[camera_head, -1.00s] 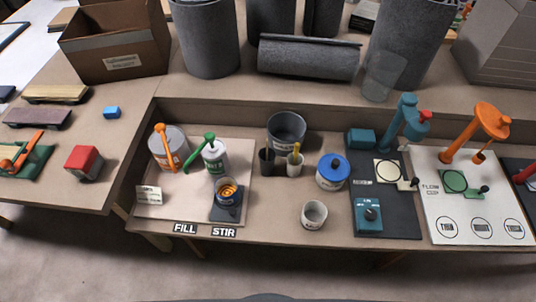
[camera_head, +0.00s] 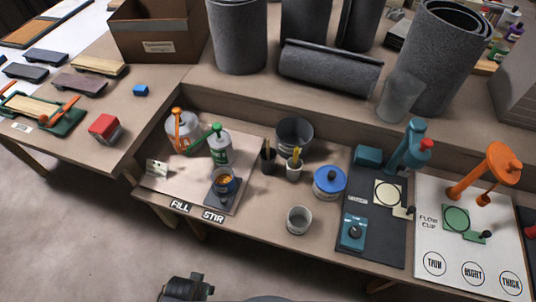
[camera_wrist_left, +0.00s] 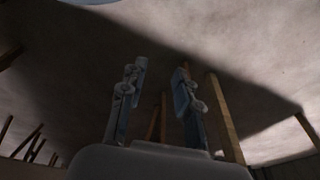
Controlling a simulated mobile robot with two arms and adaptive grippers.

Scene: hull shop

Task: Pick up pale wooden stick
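Pale yellowish sticks stand upright in a small white cup (camera_head: 294,171) at the middle of the bench, in the head view. One of them looks like the pale wooden stick (camera_head: 295,154), but it is too small to be sure of its material. A dark cup (camera_head: 268,162) stands just left of the white cup. My left gripper (camera_wrist_left: 160,78) shows in the left wrist view with its two fingers apart and nothing between them. It is away from the cups. My right gripper is not in view.
A grey bucket (camera_head: 294,135) stands behind the cups and a blue-lidded can (camera_head: 329,182) to their right. An empty grey cup (camera_head: 299,220) stands near the front edge. Cans with orange and green handles stand left. A teal device (camera_head: 408,150) stands right.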

